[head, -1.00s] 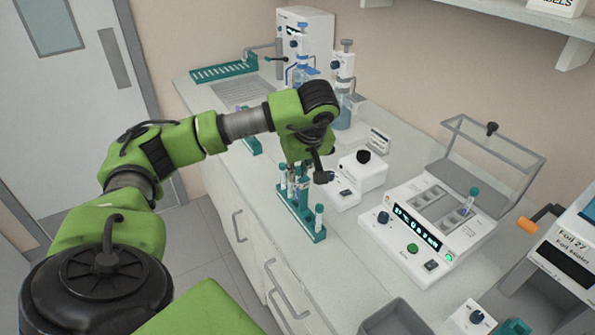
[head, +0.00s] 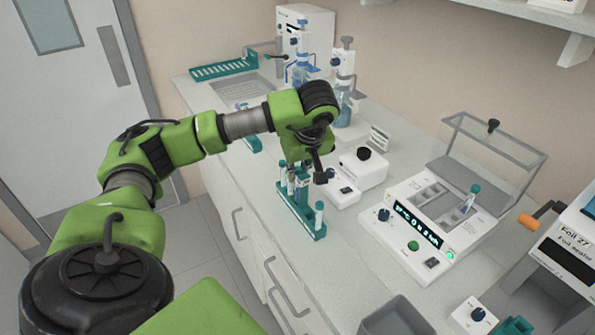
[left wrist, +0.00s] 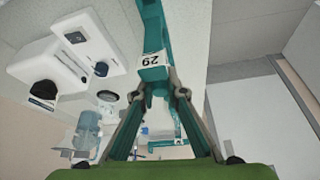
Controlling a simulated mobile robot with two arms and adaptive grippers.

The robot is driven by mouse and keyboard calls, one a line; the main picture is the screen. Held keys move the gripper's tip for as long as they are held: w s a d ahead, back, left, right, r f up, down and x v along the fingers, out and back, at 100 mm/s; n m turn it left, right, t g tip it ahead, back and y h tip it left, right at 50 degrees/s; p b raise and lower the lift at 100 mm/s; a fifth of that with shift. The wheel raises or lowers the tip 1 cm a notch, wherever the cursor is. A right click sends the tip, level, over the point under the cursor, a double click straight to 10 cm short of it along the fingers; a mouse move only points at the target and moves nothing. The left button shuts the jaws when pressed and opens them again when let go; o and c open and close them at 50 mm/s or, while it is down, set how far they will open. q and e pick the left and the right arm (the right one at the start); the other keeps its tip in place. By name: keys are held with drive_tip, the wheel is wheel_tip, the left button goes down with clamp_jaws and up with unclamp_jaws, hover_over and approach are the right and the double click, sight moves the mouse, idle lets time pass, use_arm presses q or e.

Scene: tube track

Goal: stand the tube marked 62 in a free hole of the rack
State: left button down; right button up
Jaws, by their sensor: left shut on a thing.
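The teal rack (head: 318,235) stands on the bench near its front edge. It also shows in the left wrist view (left wrist: 151,18). My left gripper (head: 301,188) points down over the middle of the rack. Its fingers (left wrist: 160,92) are shut on the tube marked 62 (left wrist: 153,72), whose white label reads upside down in the left wrist view. I cannot tell whether the tube's foot is inside a hole. One tube (head: 283,180) stands at the rack's far end and another (head: 319,214) at its near end. My right gripper is not in view.
A white device with a black knob (head: 364,168) stands just right of the rack. A larger machine with a display (head: 415,222) and a raised clear lid is further right. Bottle dispensers (head: 344,90) stand behind. A grey bin (head: 396,317) is at the front.

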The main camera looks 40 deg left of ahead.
use_arm(q)
drive_tip(key=shift+f, duration=0.25)
drive_tip(key=shift+r, duration=0.15)
drive_tip(key=shift+r+p, duration=0.65)
drive_tip(key=shift+r, duration=0.2)
drive_tip(key=c, duration=2)
unclamp_jaws()
drive_tip(key=shift+o, duration=0.2)
